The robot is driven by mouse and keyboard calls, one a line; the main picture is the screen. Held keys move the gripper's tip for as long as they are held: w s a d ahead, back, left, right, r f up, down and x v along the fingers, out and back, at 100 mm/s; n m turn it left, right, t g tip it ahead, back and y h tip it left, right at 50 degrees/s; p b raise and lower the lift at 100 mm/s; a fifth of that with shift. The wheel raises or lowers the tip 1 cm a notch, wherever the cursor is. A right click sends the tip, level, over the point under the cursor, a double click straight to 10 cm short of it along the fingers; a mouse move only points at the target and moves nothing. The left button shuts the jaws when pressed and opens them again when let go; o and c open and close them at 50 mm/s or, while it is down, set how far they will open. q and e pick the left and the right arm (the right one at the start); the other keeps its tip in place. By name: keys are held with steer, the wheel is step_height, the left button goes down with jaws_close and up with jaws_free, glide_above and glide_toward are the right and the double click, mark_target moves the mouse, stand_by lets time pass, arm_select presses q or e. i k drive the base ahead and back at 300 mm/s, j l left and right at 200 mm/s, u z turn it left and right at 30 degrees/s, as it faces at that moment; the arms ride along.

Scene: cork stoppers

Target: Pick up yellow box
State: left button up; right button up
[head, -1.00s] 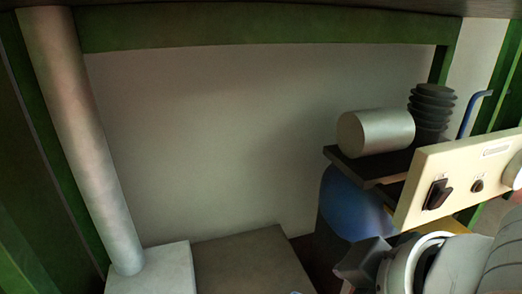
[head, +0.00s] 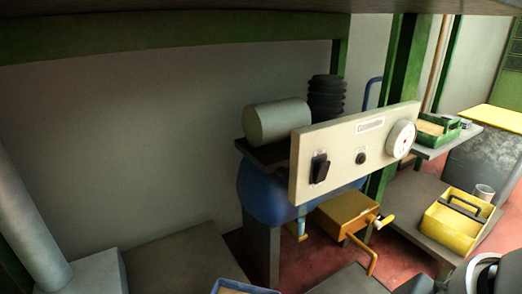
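A yellow open box (head: 447,231) with a dark handle across it sits on a low grey table at the right of the head view. Its front faces me at an angle. Part of my arm shows at the bottom right corner, just below the box. No fingers of either gripper show, so I cannot see what they hold. A second, orange-yellow box (head: 343,213) with a crank handle is under the machine panel, left of the open box.
A cream control panel (head: 340,150) with a dial stands in the middle, beside a grey cylinder (head: 277,121). A green tray (head: 432,131) lies on a shelf behind. Red floor (head: 402,262) shows between the tables.

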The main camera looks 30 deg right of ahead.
mark_target(456, 220)
steer(key=k+l+z, duration=0.6)
steer(key=z, duration=0.15)
steer(key=k+l+z, duration=0.35)
steer(key=i+l, duration=0.05)
steer(key=i, duration=0.05)
